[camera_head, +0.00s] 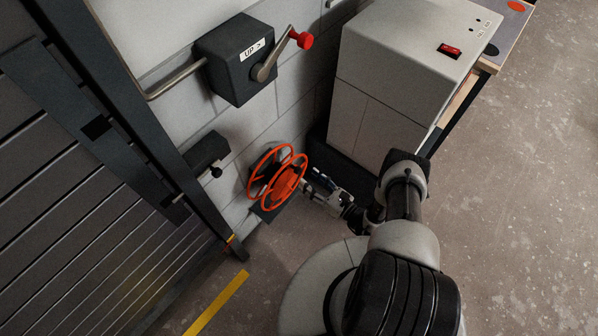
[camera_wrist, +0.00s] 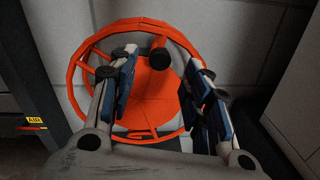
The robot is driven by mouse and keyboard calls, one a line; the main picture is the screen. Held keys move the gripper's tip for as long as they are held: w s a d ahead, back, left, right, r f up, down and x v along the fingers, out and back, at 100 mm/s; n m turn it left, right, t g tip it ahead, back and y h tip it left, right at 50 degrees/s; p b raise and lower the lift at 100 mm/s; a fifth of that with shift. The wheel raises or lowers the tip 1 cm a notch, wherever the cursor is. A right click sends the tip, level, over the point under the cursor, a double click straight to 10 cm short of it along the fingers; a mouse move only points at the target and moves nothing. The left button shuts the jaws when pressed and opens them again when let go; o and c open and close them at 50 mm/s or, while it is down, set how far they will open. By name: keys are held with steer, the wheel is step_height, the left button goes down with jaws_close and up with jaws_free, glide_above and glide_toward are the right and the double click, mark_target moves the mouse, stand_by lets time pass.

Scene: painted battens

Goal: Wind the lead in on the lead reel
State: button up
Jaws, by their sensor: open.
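The lead reel (camera_head: 284,184) is an orange wheel with two rims, mounted low on the block wall. It also fills the middle of the wrist view (camera_wrist: 145,98). A dark round knob (camera_wrist: 159,59) stands out near the top of its face. My gripper (camera_head: 307,183) is just right of the reel, pointing at its face. In the wrist view my gripper (camera_wrist: 163,72) is open, its blue-padded fingers left and right of the knob, with gaps to both sides. I cannot tell how deep the knob sits between them. The lead itself cannot be made out.
Above the reel is a dark winch box (camera_head: 235,60) marked UP with a red-knobbed crank (camera_head: 289,52). A slatted shutter (camera_head: 80,170) stands left. A pale cabinet (camera_head: 385,85) with a red switch stands close right of the reel. Floor with a yellow stripe (camera_head: 217,302) is clear below.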

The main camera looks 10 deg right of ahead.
mark_target(299, 171)
steer(key=b+x, duration=0.1)
steer(key=x, duration=0.5)
steer(key=shift+w+a, duration=0.1)
steer(key=shift+w, duration=0.05)
jaws_close()
stand_by(0.4)
